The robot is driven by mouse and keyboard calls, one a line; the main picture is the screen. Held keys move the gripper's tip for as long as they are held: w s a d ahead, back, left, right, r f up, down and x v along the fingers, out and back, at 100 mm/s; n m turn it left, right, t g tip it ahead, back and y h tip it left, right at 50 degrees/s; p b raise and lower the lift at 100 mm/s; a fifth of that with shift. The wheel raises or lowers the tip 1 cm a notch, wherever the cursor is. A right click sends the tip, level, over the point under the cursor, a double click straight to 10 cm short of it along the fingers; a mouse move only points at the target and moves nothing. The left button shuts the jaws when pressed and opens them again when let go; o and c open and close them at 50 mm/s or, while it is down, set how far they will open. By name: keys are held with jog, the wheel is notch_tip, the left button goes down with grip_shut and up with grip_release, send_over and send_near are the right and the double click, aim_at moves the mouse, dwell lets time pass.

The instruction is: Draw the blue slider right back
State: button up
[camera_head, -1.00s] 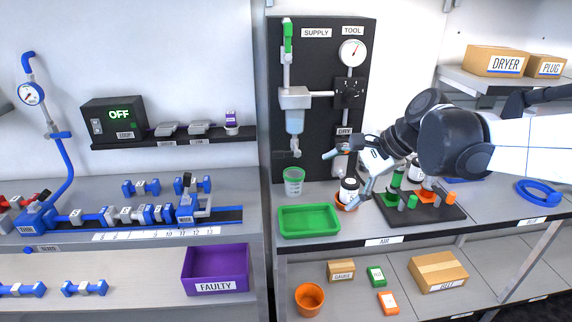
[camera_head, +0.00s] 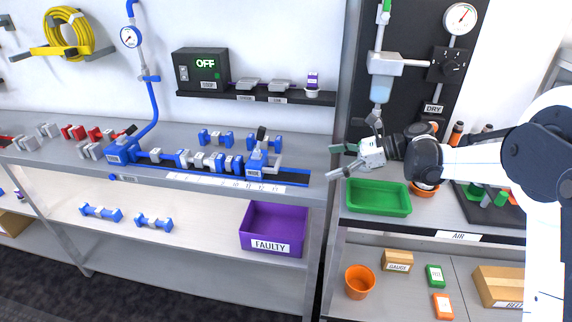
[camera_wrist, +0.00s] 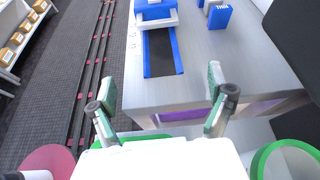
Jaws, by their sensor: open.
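The blue slider (camera_head: 256,166) is an upright blue block with a dark-handled lever on top. It sits toward the right part of the blue rail (camera_head: 298,180) on the left bench, with grey and blue pieces in a row to its left. In the wrist view a blue block with a pale part (camera_wrist: 155,12) shows at the top, with the rail's end (camera_wrist: 161,58) below it. My gripper (camera_head: 339,160) is open and empty, to the right of the slider and apart from it, around the gap between the two benches. Both fingers (camera_wrist: 162,100) also show in the wrist view.
A purple bin (camera_head: 272,232) stands on the lower shelf. A green tray (camera_head: 378,197) lies under my arm on the right bench. Blue-and-grey pieces (camera_head: 219,138) stand behind the rail. The bench top right of the rail's end looks clear.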

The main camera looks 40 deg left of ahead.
aim_at(279, 162)
jog(key=shift+s+a+f+g, duration=0.1)
jog(key=shift+a+f+g, duration=0.4)
jog(key=shift+a+f, duration=0.3)
jog(key=s+a, duration=0.1)
jog(key=a, duration=0.2)
jog(key=s+a, duration=0.2)
jog(key=a, duration=0.2)
jog(key=s+a+b, duration=0.1)
jog(key=s+a, duration=0.1)
jog(key=a, duration=0.2)
jog(key=shift+s, duration=0.1)
jog(key=shift+s+a+f, duration=0.2)
jog(key=shift+a+f, duration=0.05)
jog(key=shift+a, duration=0.1)
